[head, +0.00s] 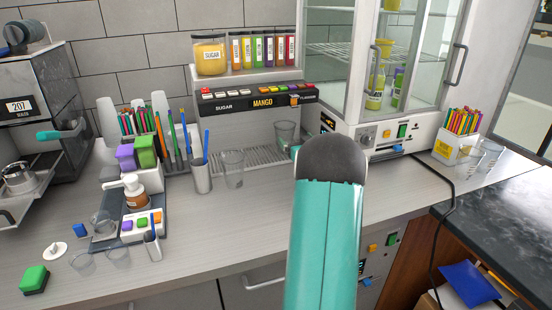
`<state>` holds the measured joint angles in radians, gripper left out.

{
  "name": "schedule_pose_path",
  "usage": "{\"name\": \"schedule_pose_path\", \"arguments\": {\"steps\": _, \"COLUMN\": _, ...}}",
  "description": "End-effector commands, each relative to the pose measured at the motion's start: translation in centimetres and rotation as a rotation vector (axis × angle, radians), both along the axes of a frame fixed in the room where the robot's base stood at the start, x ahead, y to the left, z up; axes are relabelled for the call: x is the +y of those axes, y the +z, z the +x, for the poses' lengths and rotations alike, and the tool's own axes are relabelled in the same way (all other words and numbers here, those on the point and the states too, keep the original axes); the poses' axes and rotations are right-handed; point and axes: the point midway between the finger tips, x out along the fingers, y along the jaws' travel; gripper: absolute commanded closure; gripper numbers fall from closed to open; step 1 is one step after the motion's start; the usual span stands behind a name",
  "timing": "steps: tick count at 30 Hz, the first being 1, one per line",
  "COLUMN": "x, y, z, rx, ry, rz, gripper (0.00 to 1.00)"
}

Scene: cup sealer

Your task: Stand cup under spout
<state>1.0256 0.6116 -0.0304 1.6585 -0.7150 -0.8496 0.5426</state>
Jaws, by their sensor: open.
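A clear cup (285,132) is at the right end of the dispenser's grated drip tray (258,156), below the dispenser panel (262,99) marked SUGAR and MANGO. The cup looks upright. I cannot make out a spout clearly above it. My teal arm rises in front, and its dark rounded joint hides most of my gripper. Only a small teal piece of my gripper (294,152) shows beside the cup's lower right. My gripper is open; whether it touches the cup is hidden. A second clear cup (233,168) stands at the tray's front edge.
A metal holder with blue straws (201,175) stands left of the second cup. A glass-door cabinet (375,70) is close on the right. A pump bottle (135,192) and small cups crowd the left counter. The front middle counter (235,215) is clear.

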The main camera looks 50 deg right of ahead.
Motion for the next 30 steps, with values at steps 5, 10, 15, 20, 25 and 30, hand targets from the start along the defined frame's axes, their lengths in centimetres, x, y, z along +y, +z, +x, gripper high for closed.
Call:
{"name": "schedule_pose_path", "arguments": {"steps": 5, "x": 0.1, "y": 0.1, "z": 0.0, "rx": 0.001, "ry": 0.0, "rz": 0.0, "gripper": 0.07}}
{"name": "schedule_pose_path", "arguments": {"steps": 10, "x": 3.2, "y": 2.4, "z": 2.0, "rx": 0.04, "ry": -0.01, "rz": 0.004, "gripper": 0.07}}
{"name": "schedule_pose_path", "arguments": {"steps": 15, "x": 11.2, "y": 6.3, "z": 4.9, "rx": 0.144, "ry": -0.029, "rz": 0.036, "gripper": 0.07}}
{"name": "schedule_pose_path", "arguments": {"steps": 20, "x": 20.3, "y": 8.8, "z": 5.4, "rx": 0.265, "ry": -0.025, "rz": 0.083, "gripper": 0.07}}
{"name": "schedule_pose_path", "arguments": {"steps": 25, "x": 30.4, "y": 9.9, "z": 3.6, "rx": 0.406, "ry": 0.017, "rz": 0.142, "gripper": 0.07}}
{"name": "schedule_pose_path", "arguments": {"steps": 30, "x": 40.3, "y": 9.5, "z": -0.6, "rx": 0.563, "ry": 0.096, "rz": 0.199, "gripper": 0.07}}
